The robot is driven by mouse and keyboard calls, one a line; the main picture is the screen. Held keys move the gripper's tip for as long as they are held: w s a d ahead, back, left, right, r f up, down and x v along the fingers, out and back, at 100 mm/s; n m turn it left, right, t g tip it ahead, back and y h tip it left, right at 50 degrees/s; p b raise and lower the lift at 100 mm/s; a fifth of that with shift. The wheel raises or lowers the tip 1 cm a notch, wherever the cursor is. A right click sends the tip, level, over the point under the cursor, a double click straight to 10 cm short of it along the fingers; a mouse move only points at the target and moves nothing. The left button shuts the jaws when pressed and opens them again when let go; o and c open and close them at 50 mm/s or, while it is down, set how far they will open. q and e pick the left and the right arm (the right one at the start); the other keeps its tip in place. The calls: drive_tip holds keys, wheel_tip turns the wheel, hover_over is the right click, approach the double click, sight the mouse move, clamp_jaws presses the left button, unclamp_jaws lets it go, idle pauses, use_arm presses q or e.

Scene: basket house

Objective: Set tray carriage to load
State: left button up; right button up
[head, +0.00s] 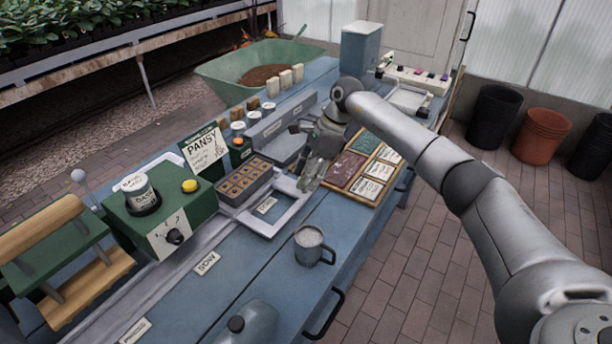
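The tray carriage is a pale metal frame (270,228) on the bench, with a dark seed tray (246,180) of several brown cells at its far left. A small label (266,205) shows inside the frame; its word is too small to read surely. A "SOW" label (207,263) lies nearer along the rail. My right gripper (309,178) points down by the carriage's far right end, beside the card board. I cannot tell whether it touches the frame or how far its fingers are apart. My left gripper is not in view.
A green seeder box (155,222) with a dial and yellow button stands left of the carriage. A grey mug (313,246) stands near the front edge. A wooden board of cards (364,168) lies right of my gripper. A green barrow (262,70) is behind.

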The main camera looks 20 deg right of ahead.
drive_tip(key=shift+o, duration=0.9)
drive_tip(key=shift+f, duration=0.1)
drive_tip(key=v, duration=1.2)
drive_tip(key=shift+d, duration=0.15)
drive_tip(key=shift+f, duration=0.1)
